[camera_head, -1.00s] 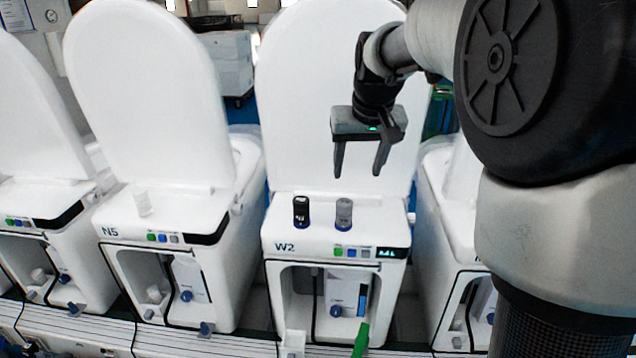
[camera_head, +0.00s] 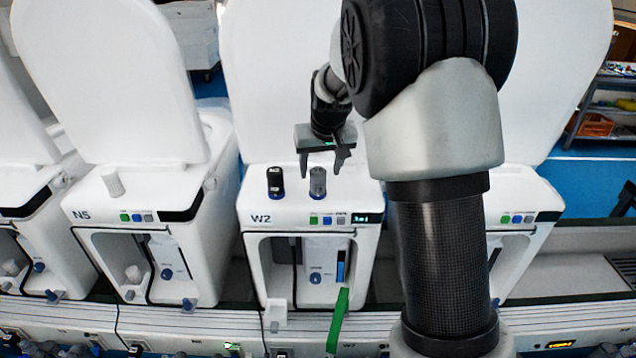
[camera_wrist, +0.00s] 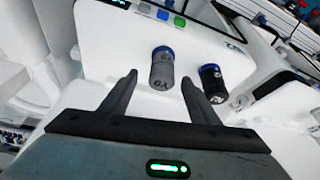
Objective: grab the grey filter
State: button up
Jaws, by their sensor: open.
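The grey filter (camera_head: 317,182) is a small grey cylinder standing upright on top of the white unit marked W2 (camera_head: 290,219). A black filter (camera_head: 275,181) stands just to its left. In the wrist view the grey filter (camera_wrist: 162,69) shows its blue end and lies ahead of the fingers, with the black filter (camera_wrist: 213,83) to its right. My gripper (camera_head: 321,171) is open and empty. In the head view its fingertips appear close around the top of the grey filter. In the wrist view the gripper (camera_wrist: 160,88) points towards the grey filter; contact cannot be told.
Raised white toilet lids stand behind the units. A neighbouring unit N5 (camera_head: 130,208) with a white cylinder (camera_head: 112,181) is at the left. A green strap (camera_head: 338,320) hangs at the front of W2. A shelf (camera_head: 606,112) stands at the far right.

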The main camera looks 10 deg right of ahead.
aim_at(318, 171)
jog(key=x, duration=0.3)
jog(key=shift+w+a+f, duration=0.15)
jog(key=shift+w+f, duration=0.1)
jog(key=shift+w, duration=0.05)
jog(key=c, duration=1.2)
jog(key=shift+r, duration=0.1)
